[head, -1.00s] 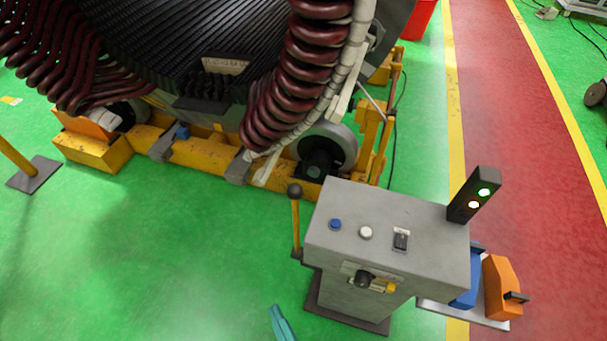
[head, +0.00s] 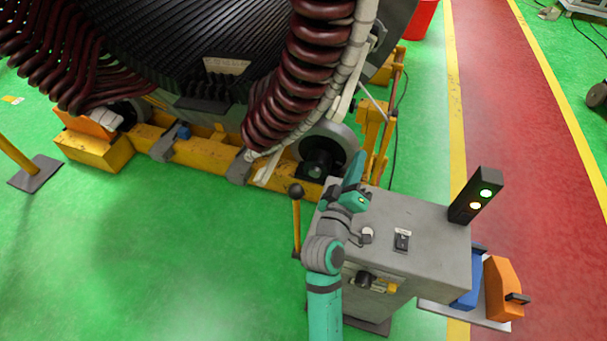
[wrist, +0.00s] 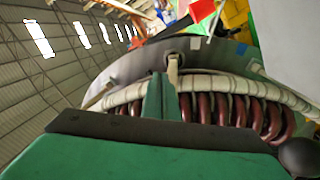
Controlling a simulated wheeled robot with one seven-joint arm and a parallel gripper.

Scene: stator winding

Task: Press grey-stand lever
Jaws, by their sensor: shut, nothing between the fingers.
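The grey stand (head: 430,225) is at the lower right in the head view. Its lever, a yellow rod with a dark ball knob (head: 296,190), stands nearly upright at the stand's left side. My gripper (head: 354,170) is shut and empty, above the back left part of the stand top. It is to the right of the lever knob and apart from it in the picture. In the wrist view my gripper (wrist: 162,98) points toward the stator. A dark round knob (wrist: 300,157) shows at the lower right there. My arm hides the stand top's left part, including the blue button.
A white button (head: 368,235) and a black switch (head: 402,240) are on the stand top. A signal light (head: 475,195) rises at its right corner. The stator (head: 200,50) on its yellow frame (head: 205,155) is behind.

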